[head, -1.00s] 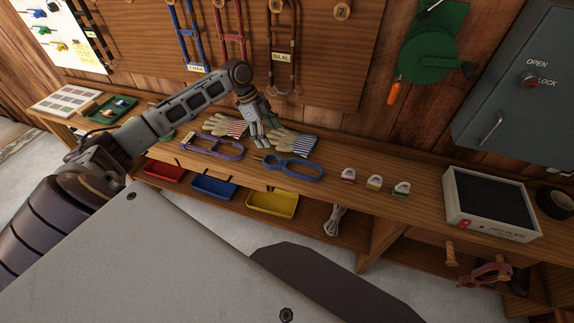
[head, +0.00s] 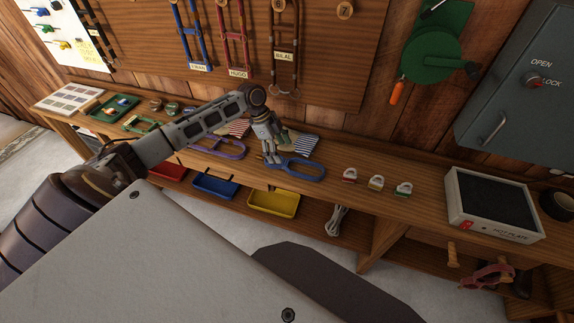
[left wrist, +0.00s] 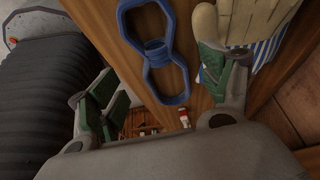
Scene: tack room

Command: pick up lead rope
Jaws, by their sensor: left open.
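The lead rope (head: 301,171) is a blue coil lying on the wooden bench, in a figure-eight with a bound waist. It also shows at the top middle of the left wrist view (left wrist: 178,84). My left gripper (head: 271,161) is over the left part of the coil in the head view and hides some of it. In the left wrist view its green-padded fingers (left wrist: 160,78) are spread apart, with the coil beyond and between them and nothing held. Whether the fingertips touch the rope cannot be told. My right gripper is not in view.
Work gloves (head: 304,145) lie behind the rope, against the wall. A purple halter (head: 230,153) lies to its left, and small padlocks (head: 376,182) stand to its right. A hot plate (head: 490,205) is farther right. Coloured trays (head: 273,202) sit on the shelf below.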

